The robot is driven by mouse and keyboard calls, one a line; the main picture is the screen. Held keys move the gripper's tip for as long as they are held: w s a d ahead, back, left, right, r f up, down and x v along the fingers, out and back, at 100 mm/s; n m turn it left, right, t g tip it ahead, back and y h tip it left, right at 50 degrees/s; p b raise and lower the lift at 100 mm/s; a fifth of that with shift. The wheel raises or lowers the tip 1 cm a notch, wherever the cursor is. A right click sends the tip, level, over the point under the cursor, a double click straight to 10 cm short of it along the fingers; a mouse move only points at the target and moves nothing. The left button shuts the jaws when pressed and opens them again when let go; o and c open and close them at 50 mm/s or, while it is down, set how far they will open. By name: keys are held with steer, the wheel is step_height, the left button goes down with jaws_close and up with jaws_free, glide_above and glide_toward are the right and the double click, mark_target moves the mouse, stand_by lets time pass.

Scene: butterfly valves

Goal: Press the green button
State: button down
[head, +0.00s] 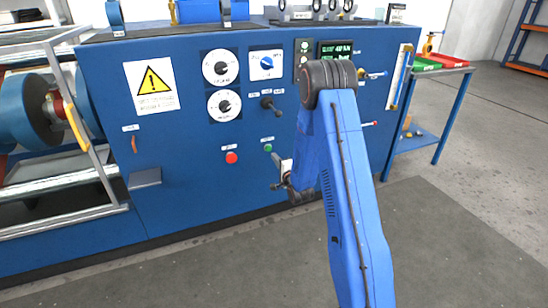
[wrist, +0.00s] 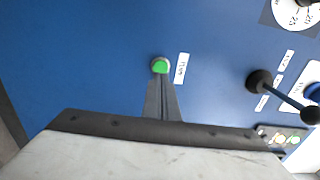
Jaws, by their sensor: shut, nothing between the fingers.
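The green button (wrist: 160,65) is a small round cap in a pale ring on the blue panel, seen just beyond my fingertips in the wrist view. It also shows in the head view (head: 267,148), low on the panel under a small white label. My gripper (wrist: 162,80) is shut and empty, its dark fingers together and pointing at the button. The tips overlap the button's lower edge in the wrist view; whether they touch it I cannot tell. In the head view the gripper is small beside the button, and its fingertips are hard to make out.
A red button (head: 231,157) sits left of the green one. A black lever (head: 269,103) juts out above it; its knob also shows in the wrist view (wrist: 310,116). Two dials (head: 220,67) are higher up. A side table (head: 440,68) with trays stands at right.

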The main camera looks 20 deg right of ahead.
steer(key=s, duration=0.7)
steer(key=shift+s, duration=0.3)
steer(key=s+a+r+n+g+h, duration=0.1)
steer(key=s+a+r+n+g, duration=0.2)
steer(key=s+r+n, duration=0.35)
steer(key=s+a+r+n+g, duration=0.2)
steer(key=s+r+n+g, duration=0.15)
steer(key=s+r, duration=0.5)
steer(key=s+a+r+n+g, duration=0.2)
steer(key=s, duration=0.9)
steer(key=s+a+r+n+g, duration=0.2)
steer(key=s+n, duration=0.1)
steer(key=s, duration=0.8)
steer(key=s+a+r+n+g+y, duration=0.1)
steer(key=s+a+r+n+g, duration=0.1)
steer(key=s, duration=0.9)
steer(key=shift+s+a+r+n+g, duration=0.25)
steer(key=shift+s+r+n+g, duration=0.15)
steer(key=shift+r+n, duration=0.15)
